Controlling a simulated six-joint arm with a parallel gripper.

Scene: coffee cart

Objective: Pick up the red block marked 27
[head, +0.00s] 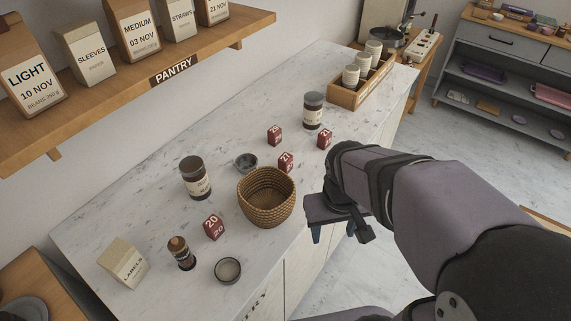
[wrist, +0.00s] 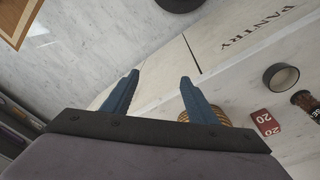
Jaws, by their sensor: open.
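Several red blocks stand on the marble counter. One (head: 274,134) is at the back, one (head: 324,139) is to its right, and one (head: 286,161) is just behind the basket; their numbers are too small to read surely, so I cannot tell which is 27. A nearer block (head: 213,227) is marked 20 and also shows in the wrist view (wrist: 265,122). My gripper (head: 333,236) is open and empty, right of the basket and out past the counter's front edge. Its two blue fingers (wrist: 160,78) point at the cabinet front and floor in the wrist view.
A woven basket (head: 266,212) stands near the front edge, between my gripper and the 20 block. Dark jars (head: 195,181) (head: 313,113), a small grey bowl (head: 246,161), a round dish (head: 227,270) and a wooden cup crate (head: 377,75) share the counter. A pantry shelf (head: 170,71) overhangs its back.

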